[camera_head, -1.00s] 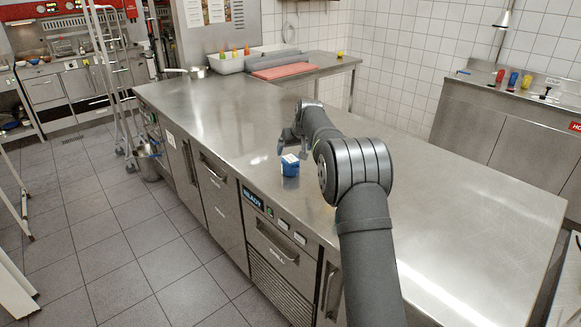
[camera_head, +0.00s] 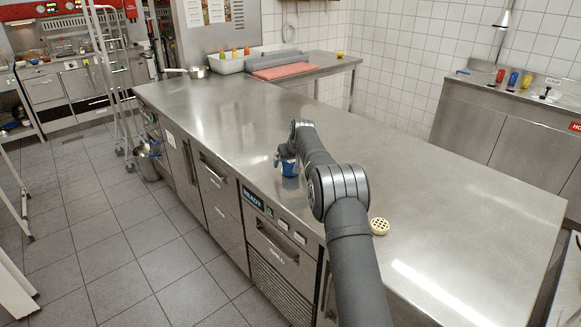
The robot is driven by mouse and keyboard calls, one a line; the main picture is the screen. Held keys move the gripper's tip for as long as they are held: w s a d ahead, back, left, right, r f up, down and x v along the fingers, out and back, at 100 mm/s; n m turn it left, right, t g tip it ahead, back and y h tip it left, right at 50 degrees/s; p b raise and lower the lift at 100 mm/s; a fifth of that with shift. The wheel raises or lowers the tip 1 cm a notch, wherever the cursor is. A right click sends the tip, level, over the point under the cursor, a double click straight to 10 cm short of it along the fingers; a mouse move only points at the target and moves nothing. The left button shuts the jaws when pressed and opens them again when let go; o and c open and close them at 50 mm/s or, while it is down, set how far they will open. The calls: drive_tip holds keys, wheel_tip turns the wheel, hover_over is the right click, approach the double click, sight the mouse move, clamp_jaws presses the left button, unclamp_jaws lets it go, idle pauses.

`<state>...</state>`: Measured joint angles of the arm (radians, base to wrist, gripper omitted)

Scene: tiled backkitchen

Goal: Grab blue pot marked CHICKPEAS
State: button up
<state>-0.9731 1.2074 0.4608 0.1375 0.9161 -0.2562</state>
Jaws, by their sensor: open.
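The small blue pot (camera_head: 289,171) stands on the steel counter near its front edge, left of my arm. Its pale top is now hidden by my gripper, and no lettering can be read on it at this size. My gripper (camera_head: 286,162) is open and right at the pot's upper part, covering it from above. I cannot tell whether the fingers touch the pot or are on both sides of it.
A cream, round, perforated object (camera_head: 379,226) lies on the steel counter (camera_head: 450,205) just right of my arm. At the far end are a saucepan (camera_head: 199,72), a white bin with bottles (camera_head: 232,62) and a red board (camera_head: 275,72). Most of the counter is clear.

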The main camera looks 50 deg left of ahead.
drive_tip(key=shift+c, duration=0.2)
drive_tip(key=c, duration=1.2)
drive_tip(key=shift+r, duration=0.1)
drive_tip(key=shift+c, duration=0.2)
drive_tip(key=shift+r, duration=0.1)
